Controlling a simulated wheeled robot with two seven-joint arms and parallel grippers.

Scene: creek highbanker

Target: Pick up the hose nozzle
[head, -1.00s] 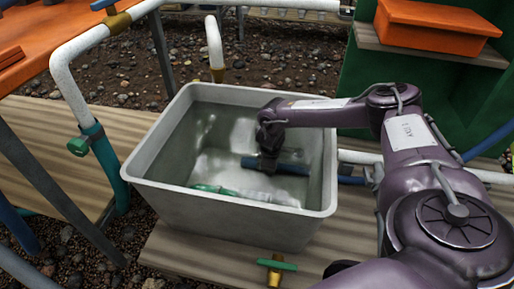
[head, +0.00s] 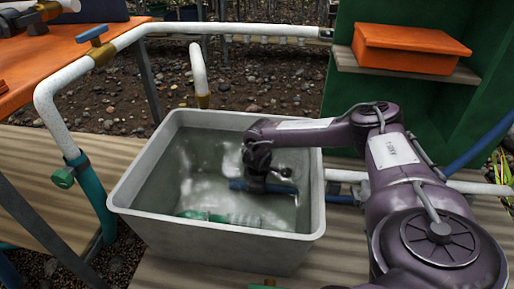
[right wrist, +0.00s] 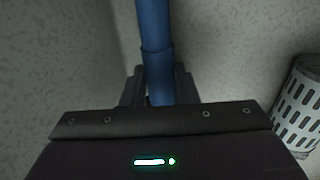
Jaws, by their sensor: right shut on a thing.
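A grey tub (head: 215,247) holds shallow, shiny water. My right gripper (head: 258,184) reaches down inside it from the right. It is shut on a blue tubular thing, apparently the hose nozzle (head: 240,185), which lies roughly level across the picture near the tub's right side. In the right wrist view the blue tube (right wrist: 155,45) runs upward from between the two dark fingers (right wrist: 160,90). The nozzle's far ends are not clear, and I cannot tell whether it touches the tub floor. My left gripper is not in view.
A green and clear thing (head: 215,217) lies at the tub's front wall. A slotted pale cylinder (right wrist: 300,105) shows in the right wrist view. White pipes (head: 110,45) stand left and behind. An orange box (head: 410,48) sits on a shelf at the back right.

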